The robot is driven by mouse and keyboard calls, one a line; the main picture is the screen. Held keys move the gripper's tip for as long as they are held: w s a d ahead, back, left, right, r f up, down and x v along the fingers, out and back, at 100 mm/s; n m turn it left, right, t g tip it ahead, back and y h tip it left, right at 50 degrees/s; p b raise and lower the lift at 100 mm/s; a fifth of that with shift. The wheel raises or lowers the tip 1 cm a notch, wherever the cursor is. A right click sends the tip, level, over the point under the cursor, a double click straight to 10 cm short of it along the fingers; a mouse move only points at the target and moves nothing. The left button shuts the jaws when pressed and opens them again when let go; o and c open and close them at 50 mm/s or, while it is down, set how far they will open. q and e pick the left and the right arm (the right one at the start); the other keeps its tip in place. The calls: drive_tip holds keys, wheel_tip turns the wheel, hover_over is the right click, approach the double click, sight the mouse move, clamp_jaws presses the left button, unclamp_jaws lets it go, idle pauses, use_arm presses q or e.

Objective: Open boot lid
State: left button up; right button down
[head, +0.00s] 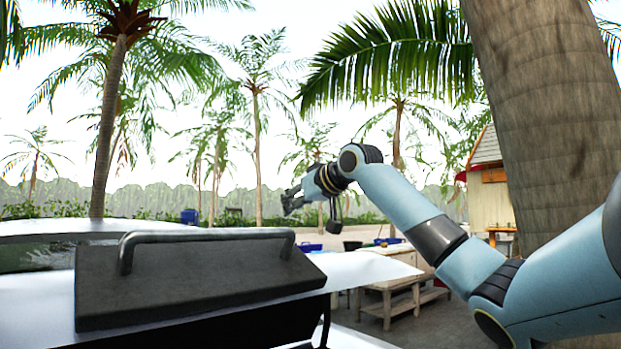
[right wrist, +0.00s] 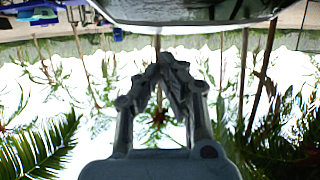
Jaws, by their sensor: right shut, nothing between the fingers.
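The white boot lid (head: 350,268) fills the lower left of the head view. A dark plate (head: 190,285) with a dark bar handle (head: 210,235) sits on it. Dark space shows below the lid's near edge, with a thin dark strut there; I cannot tell how far the lid is raised. My right gripper (head: 289,201) is shut and empty, in the air beyond and above the right end of the handle, apart from it. In the right wrist view the shut fingers (right wrist: 167,62) point toward a pale, dark-edged surface at the top. My left gripper is not in view.
A thick palm trunk (head: 550,110) stands close at the right. A hut (head: 492,185) is farther back. Open air surrounds the right gripper.

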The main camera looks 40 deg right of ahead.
drive_tip(key=shift+b+v, duration=0.95)
drive_tip(key=shift+b, duration=0.3)
drive_tip(key=b+v, duration=0.2)
drive_tip(key=v, duration=0.4)
drive_tip(key=shift+s+d+r, duration=0.1)
drive_tip(key=shift+d, duration=0.05)
use_arm(q)
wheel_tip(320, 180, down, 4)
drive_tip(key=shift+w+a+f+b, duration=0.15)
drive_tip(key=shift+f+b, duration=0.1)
drive_tip(key=shift+b, duration=0.3)
use_arm(e)
drive_tip(key=shift+v, duration=0.85)
drive_tip(key=shift+r, duration=0.1)
